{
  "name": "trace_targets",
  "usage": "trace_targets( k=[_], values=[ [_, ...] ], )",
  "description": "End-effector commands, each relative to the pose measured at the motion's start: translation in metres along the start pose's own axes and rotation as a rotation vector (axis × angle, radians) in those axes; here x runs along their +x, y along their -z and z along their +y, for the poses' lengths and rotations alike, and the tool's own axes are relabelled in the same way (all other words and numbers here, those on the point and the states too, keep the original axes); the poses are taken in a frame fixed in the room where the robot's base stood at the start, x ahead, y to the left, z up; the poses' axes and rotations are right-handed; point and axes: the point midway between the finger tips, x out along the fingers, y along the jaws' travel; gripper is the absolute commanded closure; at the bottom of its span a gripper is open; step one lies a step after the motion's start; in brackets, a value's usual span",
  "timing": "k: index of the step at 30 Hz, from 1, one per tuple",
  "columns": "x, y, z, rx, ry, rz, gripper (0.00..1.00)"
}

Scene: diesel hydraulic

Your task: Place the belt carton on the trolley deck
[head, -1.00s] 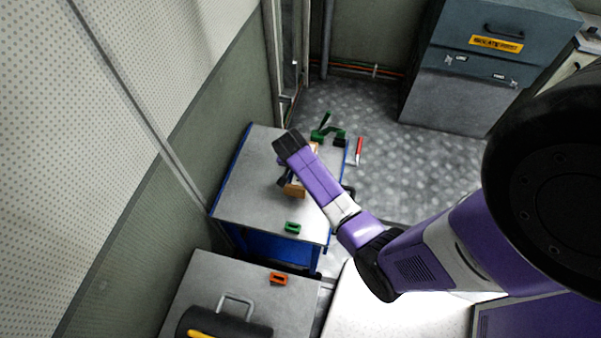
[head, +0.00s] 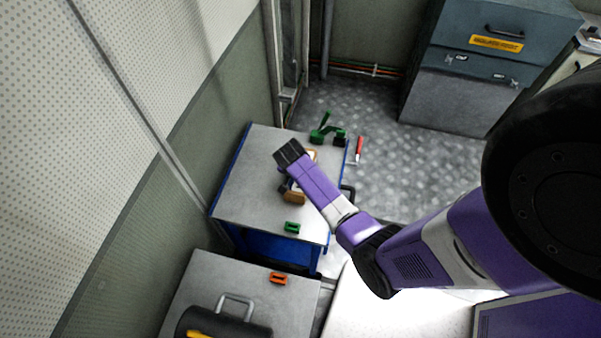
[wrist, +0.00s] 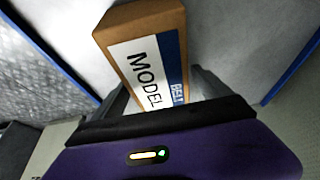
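The belt carton (wrist: 145,40) is a brown box with a white and blue label reading "MODEL" and "BELT". In the head view the carton (head: 294,197) shows partly behind my wrist, at the trolley deck (head: 248,190), a grey top with blue sides. I cannot tell for sure whether it touches the deck. My gripper (wrist: 158,82) has its fingers apart on either side of the carton's near end. The right finger stands clear of the carton, with a gap; the left one is close to its edge. In the head view my gripper (head: 285,188) is mostly hidden.
A grey bench (head: 215,275) in front holds an orange piece (head: 278,278) and a toolbox (head: 225,318). The deck's left is clear.

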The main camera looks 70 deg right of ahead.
Motion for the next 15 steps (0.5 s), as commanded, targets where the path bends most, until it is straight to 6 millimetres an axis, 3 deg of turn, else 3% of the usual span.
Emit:
trace_targets(
  k=[10,15],
  values=[
    [-0.007,0.001,0.0,0.0,0.0,0.0,0.13],
    [-0.033,0.001,0.0,0.0,0.002,0.001,0.13]
  ],
)
